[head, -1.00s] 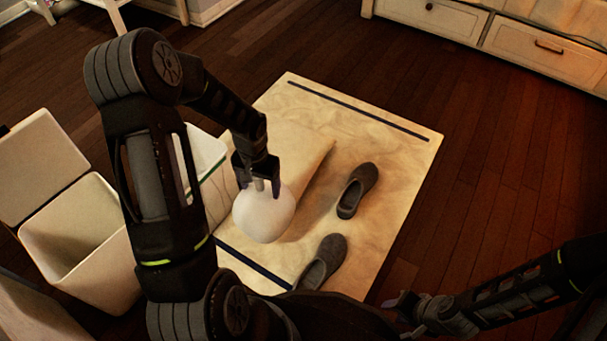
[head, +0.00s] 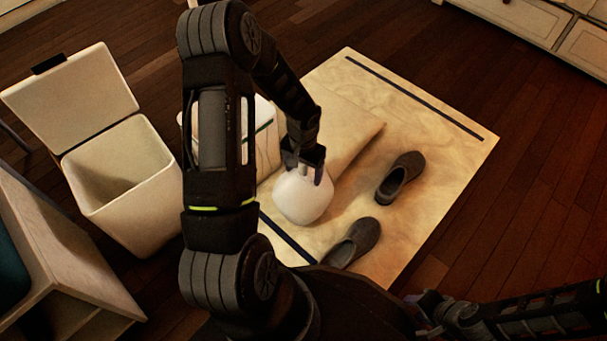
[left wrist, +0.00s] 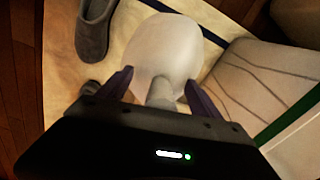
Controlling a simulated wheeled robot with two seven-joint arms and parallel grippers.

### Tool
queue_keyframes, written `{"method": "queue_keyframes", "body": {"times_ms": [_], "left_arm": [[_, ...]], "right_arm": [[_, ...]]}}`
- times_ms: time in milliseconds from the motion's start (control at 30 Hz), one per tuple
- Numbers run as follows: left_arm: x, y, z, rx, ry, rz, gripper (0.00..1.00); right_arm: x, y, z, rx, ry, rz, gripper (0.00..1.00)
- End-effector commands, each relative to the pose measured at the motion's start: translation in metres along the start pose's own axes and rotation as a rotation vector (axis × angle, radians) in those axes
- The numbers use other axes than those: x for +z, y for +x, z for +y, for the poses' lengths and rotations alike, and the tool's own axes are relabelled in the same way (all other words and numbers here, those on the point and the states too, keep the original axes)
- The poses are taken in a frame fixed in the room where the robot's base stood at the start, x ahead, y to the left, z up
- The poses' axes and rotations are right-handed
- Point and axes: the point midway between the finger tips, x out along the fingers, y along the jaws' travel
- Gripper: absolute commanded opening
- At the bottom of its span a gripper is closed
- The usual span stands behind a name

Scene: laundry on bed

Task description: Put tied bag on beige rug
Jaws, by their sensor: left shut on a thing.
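The white tied bag (head: 302,199) hangs from my left gripper (head: 304,168) in the head view, over the near left part of the beige rug (head: 433,122). My left gripper is shut on the bag's knot. In the left wrist view the round bag (left wrist: 165,50) and its neck show between the fingers (left wrist: 160,88). I cannot tell whether the bag's underside touches the rug. My right gripper (head: 428,312) is low at the right of the head view; its fingers are too unclear to judge.
Two grey slippers (head: 401,177) (head: 352,244) lie on the rug right of the bag. A beige cushion-like thing (head: 345,130) lies behind it. A white bin with an open lid (head: 120,180) stands left. A white container with a green stripe (head: 266,140) is partly hidden by my arm.

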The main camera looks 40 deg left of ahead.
Motion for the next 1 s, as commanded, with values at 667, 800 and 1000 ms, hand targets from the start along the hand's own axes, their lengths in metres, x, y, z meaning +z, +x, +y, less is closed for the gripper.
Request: {"method": "queue_keyframes", "body": {"times_ms": [667,800,1000], "left_arm": [[-0.0003,0.0176,-0.0004,0.0,-0.001,0.001,0.89],[-0.0004,0.0175,-0.0003,0.0,-0.001,0.001,0.97],[-0.0004,0.017,-0.0003,0.0,-0.001,0.001,0.97]], "right_arm": [[-0.0008,0.0089,0.0027,0.0,0.001,0.004,0.36],[-0.0008,0.0089,0.0027,0.0,0.001,0.004,0.36],[-0.0008,0.0085,0.0026,0.0,0.001,0.004,0.36]]}}
